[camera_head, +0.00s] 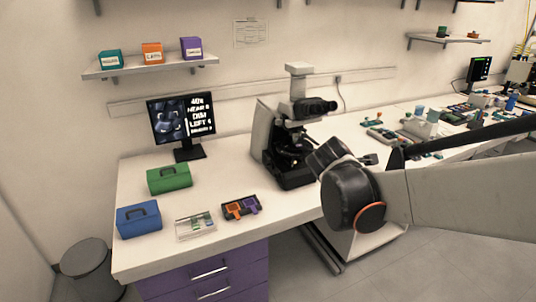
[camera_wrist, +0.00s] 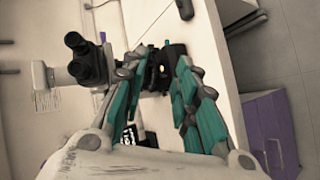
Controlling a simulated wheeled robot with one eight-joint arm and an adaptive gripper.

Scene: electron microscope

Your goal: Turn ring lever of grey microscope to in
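The grey microscope (camera_head: 263,130), with black eyepieces, stage and base, stands on the white bench left of my arm. In the wrist view its black eyepiece head (camera_wrist: 88,62) is at the upper left, and its dark lower parts show between and behind my fingers. My gripper (camera_wrist: 162,62) is open, with teal-padded fingers apart and nothing clearly held. The fingers point toward the microscope; whether they touch it I cannot tell. The ring lever cannot be made out in either view.
A monitor (camera_head: 182,119) with text stands left of the microscope. A green box (camera_head: 169,179), a blue box (camera_head: 139,219), a clear slide box (camera_head: 195,226) and a black tray (camera_head: 241,207) with orange and purple pieces occupy the bench's left part. Small lab items crowd the right.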

